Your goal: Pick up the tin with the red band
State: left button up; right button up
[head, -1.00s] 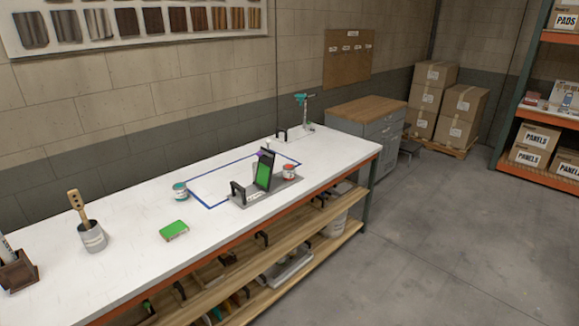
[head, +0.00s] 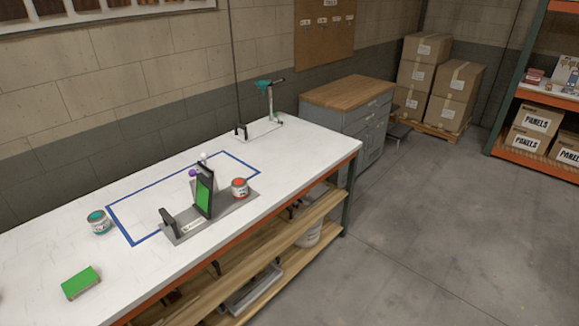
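A small tin with a red band (head: 240,188) stands upright on the right part of a grey tray (head: 222,216) on the white workbench. It is to the right of a dark upright stand with a green face (head: 204,194). A second tin with a teal band (head: 99,221) stands on the bench at the left, just outside the blue outline. Neither of my grippers shows in the head view.
The white bench (head: 190,283) has a blue taped outline (head: 125,232) and a green block (head: 81,283). A teal-topped post (head: 269,100) stands at the far end. A drawer cabinet (head: 362,125) stands beyond the bench. Boxes (head: 457,95) are stacked behind. The floor at the right is clear.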

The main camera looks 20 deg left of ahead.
aim_at(239, 186)
jog(key=i, duration=1.95)
jog(key=l+z, duration=0.05)
jog(key=l, duration=0.05)
